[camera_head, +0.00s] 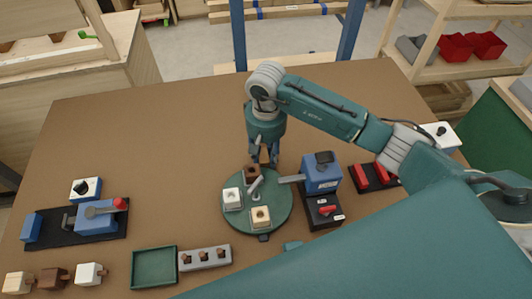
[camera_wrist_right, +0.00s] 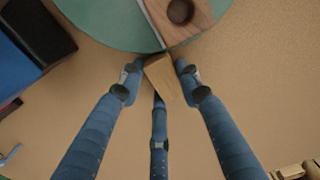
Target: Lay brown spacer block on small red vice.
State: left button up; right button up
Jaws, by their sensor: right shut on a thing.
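The brown spacer block (camera_head: 252,173) lies on the round green plate (camera_head: 232,221), at its far edge. In the right wrist view the block (camera_wrist_right: 198,14) shows a round dark hole, and a lighter wooden tab (camera_wrist_right: 163,80) sticks out from it. My right gripper (camera_head: 266,157) reaches down beside the plate. Its fingers (camera_wrist_right: 159,82) are closed around the tab. The small red vice (camera_head: 362,176), with red jaws on a black base, is right of the plate, partly hidden by my right arm. My left gripper is not in view.
A white block (camera_head: 232,198) and a pale block (camera_head: 260,216) share the plate. A blue device (camera_head: 322,176) on a black base stands between plate and red vice. A blue vice (camera_head: 98,218), a green tray (camera_head: 154,267) and a grey holder (camera_head: 204,257) are left. The far table is clear.

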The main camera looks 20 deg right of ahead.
jog(key=shift+f+b, duration=0.2)
jog(key=shift+b, duration=0.1)
jog(key=o, duration=1.1)
jog(key=shift+o, duration=0.2)
jog(key=shift+r, duration=0.1)
